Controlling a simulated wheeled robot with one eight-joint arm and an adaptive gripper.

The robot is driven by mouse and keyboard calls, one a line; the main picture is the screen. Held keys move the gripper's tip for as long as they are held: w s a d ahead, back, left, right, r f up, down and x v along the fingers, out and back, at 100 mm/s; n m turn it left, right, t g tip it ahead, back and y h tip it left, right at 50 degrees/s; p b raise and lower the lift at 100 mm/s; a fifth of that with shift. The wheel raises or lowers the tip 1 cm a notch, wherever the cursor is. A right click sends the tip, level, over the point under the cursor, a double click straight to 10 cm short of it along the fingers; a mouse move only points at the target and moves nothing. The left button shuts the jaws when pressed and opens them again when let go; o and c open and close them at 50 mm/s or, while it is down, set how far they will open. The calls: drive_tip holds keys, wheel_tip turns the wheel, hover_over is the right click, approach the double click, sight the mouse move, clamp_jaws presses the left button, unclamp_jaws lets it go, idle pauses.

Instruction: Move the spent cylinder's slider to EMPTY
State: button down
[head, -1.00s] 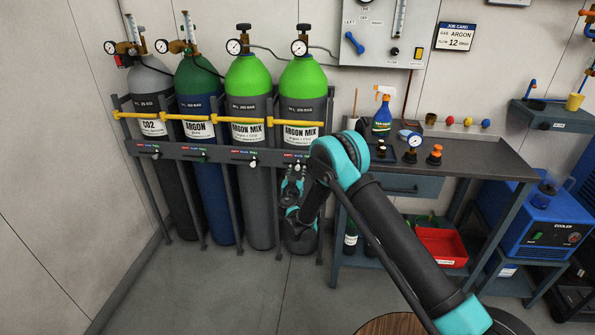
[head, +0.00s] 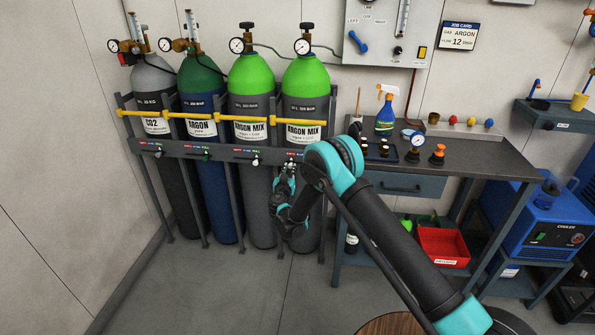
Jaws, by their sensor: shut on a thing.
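Four gas cylinders stand in a rack: a grey CO2 cylinder (head: 151,82), a green and blue argon cylinder (head: 199,82), a left argon mix cylinder (head: 250,75) and a right argon mix cylinder (head: 303,78). The rack's rail (head: 222,151) carries a small red, blue and green label and a slider below each cylinder. The left argon mix slider (head: 256,160) has a pale knob. My gripper (head: 291,167) is at the rail below the right argon mix cylinder, shut on what appears to be its slider. The jaws hide that slider, and its exact setting cannot be read.
A workbench (head: 480,152) stands right of the rack, with a spray bottle (head: 385,112), a gauge (head: 418,141) and small parts on it. A red bin (head: 442,245) is on its lower shelf. A blue cooler (head: 545,225) stands farther right. Floor before the rack is clear.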

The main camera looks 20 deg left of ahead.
drive_tip(key=shift+s+a, duration=0.1)
drive_tip(key=shift+a, duration=0.25)
drive_tip(key=c, duration=1.4)
unclamp_jaws()
drive_tip(key=shift+a, duration=0.1)
drive_tip(key=shift+o, duration=0.2)
drive_tip(key=v, duration=1.2)
drive_tip(key=shift+s, duration=0.1)
